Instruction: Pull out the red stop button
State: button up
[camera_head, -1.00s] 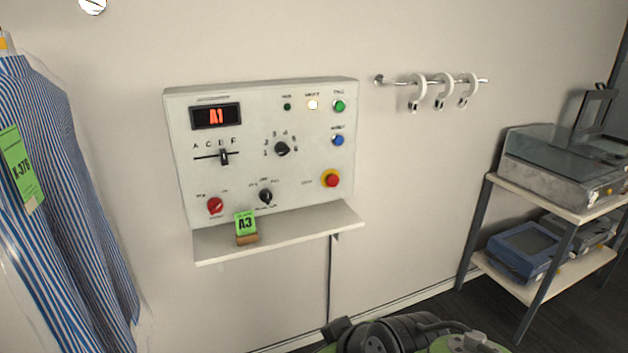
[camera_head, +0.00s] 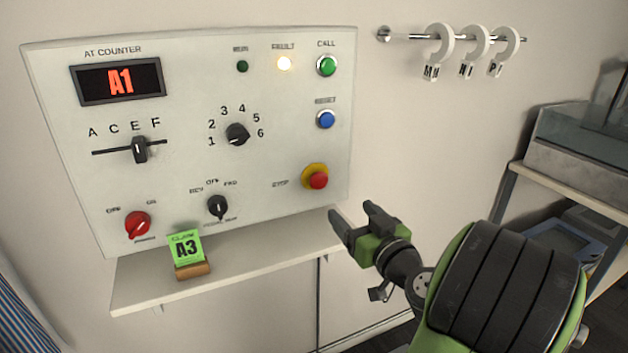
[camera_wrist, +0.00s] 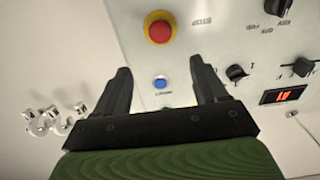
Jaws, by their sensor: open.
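The red stop button (camera_head: 318,180) sits on a yellow collar at the lower right of the white control panel (camera_head: 290,200). In the wrist view the same red button (camera_wrist: 160,31) shows beyond my fingertips, near the top of the picture. My gripper (camera_head: 353,218) is open and empty, below and to the right of the button and apart from it. In the wrist view its two dark fingers (camera_wrist: 158,70) are spread, with the blue button (camera_wrist: 161,83) visible between them.
A rail with white hooks (camera_head: 438,45) is at upper right. A rack (camera_head: 560,165) stands at the right.

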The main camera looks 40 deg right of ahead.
aim_at(321, 181)
jog(key=p+x, duration=0.4)
jog(key=x, duration=1)
jog(key=shift+w, duration=0.2)
